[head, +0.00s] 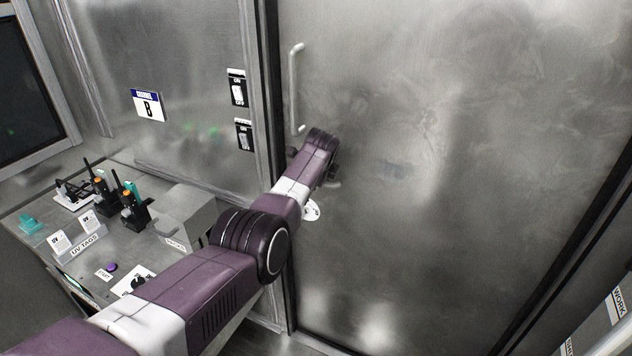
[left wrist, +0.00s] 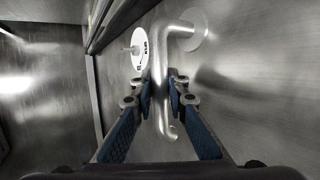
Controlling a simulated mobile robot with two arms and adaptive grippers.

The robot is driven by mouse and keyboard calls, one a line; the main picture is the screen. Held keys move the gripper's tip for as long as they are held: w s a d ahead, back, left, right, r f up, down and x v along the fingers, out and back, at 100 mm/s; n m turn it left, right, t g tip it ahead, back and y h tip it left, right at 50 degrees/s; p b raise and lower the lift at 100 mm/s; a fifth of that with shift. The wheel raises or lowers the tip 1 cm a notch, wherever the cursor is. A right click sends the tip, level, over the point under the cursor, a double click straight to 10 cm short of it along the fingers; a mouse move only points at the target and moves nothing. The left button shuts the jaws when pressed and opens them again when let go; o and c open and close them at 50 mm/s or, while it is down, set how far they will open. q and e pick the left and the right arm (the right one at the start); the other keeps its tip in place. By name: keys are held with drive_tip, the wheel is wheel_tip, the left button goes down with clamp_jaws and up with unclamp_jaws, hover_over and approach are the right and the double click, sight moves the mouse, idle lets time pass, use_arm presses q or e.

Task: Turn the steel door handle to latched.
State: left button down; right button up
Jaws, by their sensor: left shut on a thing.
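The steel door handle (left wrist: 160,75) is a bent lever in the left wrist view. It comes out of a round plate (left wrist: 194,30) on the door and runs toward the camera, ending in a curled tip. My left gripper (left wrist: 160,88) is shut on the lever, with one blue-padded finger on each side. In the head view my left arm reaches to the steel door (head: 440,130), and the wrist hides most of the lever. A round white label (left wrist: 139,48) with dark marks is beside the lever; its wording is not readable. My right gripper is not in view.
A vertical pull bar (head: 294,88) is on the door just above my left wrist. Two switches (head: 237,88) (head: 244,135) are on the wall left of the door frame. A side counter (head: 85,245) holds radios (head: 133,208) and a grey box (head: 187,217).

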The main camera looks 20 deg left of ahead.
use_arm(q)
drive_tip(key=c, duration=1.9)
unclamp_jaws()
drive_tip(key=shift+a, duration=0.1)
drive_tip(key=shift+v, duration=1.05)
drive_tip(key=v, duration=1)
drive_tip(key=shift+f, duration=0.1)
drive_tip(key=shift+f, duration=0.1)
